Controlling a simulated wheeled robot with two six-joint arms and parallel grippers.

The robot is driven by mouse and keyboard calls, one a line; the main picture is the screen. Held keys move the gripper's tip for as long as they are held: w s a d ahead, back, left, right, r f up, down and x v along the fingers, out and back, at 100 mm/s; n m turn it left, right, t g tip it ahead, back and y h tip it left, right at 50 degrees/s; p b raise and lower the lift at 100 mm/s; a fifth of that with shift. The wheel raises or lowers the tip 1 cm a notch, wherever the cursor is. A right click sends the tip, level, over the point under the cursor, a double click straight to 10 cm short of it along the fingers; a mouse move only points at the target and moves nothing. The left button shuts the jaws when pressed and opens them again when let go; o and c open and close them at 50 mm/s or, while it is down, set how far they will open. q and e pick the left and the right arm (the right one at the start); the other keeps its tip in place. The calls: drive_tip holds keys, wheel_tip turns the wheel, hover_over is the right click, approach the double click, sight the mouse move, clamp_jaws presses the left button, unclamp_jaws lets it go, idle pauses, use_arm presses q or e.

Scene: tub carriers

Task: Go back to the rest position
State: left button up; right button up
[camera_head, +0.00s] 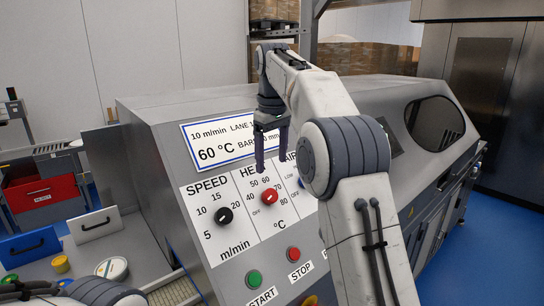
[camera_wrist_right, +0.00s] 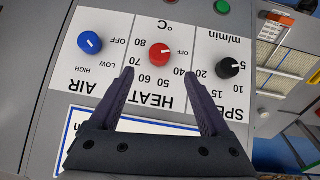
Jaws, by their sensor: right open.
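My right gripper (camera_head: 271,166) is open and empty in front of the control panel (camera_head: 238,246). Its fingertips are just above the red HEAT knob (camera_head: 269,196) in the head view. In the right wrist view the open fingers (camera_wrist_right: 160,74) point at the panel, with the red knob (camera_wrist_right: 160,55) between and beyond their tips. They look apart from it, with nothing held. I cannot tell for sure where its pointer is set. My left gripper does not show; only part of my left arm appears at the bottom left of the head view.
The black SPEED knob (camera_head: 224,215) is left of the red one. The blue AIR knob (camera_wrist_right: 89,43) is mostly hidden by my arm in the head view. The green START button (camera_head: 254,279) and red STOP button (camera_head: 293,254) are below. A blue carrier (camera_head: 30,246) stands at left.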

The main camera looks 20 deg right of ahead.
idle(0.4)
drive_tip(key=s+a+f+n+y+b, duration=0.15)
drive_tip(key=s+a+f+b, duration=0.45)
drive_tip(key=s+a+f, duration=1)
drive_tip(key=s+f+b, duration=0.2)
drive_tip(key=s+f, duration=0.5)
drive_tip(key=s, duration=0.2)
drive_tip(key=s+a+f+g+b, duration=0.1)
drive_tip(key=s+f+b, duration=0.1)
drive_tip(key=s+f, duration=0.5)
drive_tip(key=s+n, duration=0.1)
drive_tip(key=s, duration=0.2)
drive_tip(key=shift+s+f, duration=0.25)
drive_tip(key=shift+f, duration=0.05)
drive_tip(key=shift+a, duration=0.1)
drive_tip(key=shift+c, duration=0.3)
